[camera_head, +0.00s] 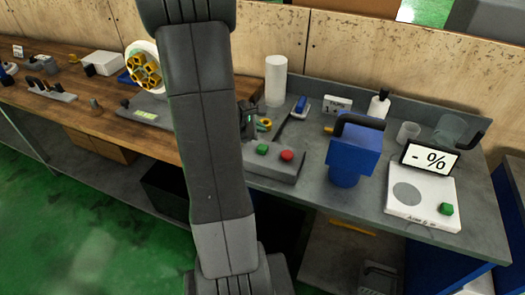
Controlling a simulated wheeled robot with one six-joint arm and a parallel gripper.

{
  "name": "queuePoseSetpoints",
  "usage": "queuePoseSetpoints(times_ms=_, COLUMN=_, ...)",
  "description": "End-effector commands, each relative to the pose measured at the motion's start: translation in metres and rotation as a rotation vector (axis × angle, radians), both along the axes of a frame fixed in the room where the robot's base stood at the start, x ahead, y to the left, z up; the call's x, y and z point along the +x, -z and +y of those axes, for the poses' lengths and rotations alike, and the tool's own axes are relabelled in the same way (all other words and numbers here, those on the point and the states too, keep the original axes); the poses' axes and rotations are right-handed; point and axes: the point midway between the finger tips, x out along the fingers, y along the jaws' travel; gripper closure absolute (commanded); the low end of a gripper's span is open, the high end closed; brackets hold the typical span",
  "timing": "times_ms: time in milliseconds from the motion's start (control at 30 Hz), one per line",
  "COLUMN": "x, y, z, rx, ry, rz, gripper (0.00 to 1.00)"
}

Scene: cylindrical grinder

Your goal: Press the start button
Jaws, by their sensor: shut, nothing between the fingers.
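A grey control box (272,168) sits near the front edge of the grey bench, just right of my arm. On its top are a green button (262,149) and a red button (287,155) to its right. Nothing is seen touching either button. No label is readable, so I cannot tell by text which is the start button. My arm rises through the middle of the view and hides part of the grinder. I cannot make out my gripper. A dark part (248,120) shows beside the arm, behind the box; I cannot tell what it is.
A yellow-spoked wheel (145,68) stands left of my arm. A white cylinder (276,80) stands behind the box.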

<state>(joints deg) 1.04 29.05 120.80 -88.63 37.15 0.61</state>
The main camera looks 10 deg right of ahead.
Motion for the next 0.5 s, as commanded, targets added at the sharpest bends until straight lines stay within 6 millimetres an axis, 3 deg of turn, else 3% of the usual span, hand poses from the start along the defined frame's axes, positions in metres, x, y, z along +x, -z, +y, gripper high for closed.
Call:
queuePoseSetpoints(times_ms=33, x=0.0, y=0.014, z=0.0, rx=0.0, ry=0.0, rz=0.002, gripper=1.0)
queuePoseSetpoints(times_ms=200, x=0.0, y=0.035, z=0.0, rx=0.0, ry=0.0, rz=-0.001, gripper=1.0)
queuePoseSetpoints(times_ms=500, x=0.0, y=0.048, z=0.0, rx=0.0, ry=0.0, rz=0.0, gripper=1.0)
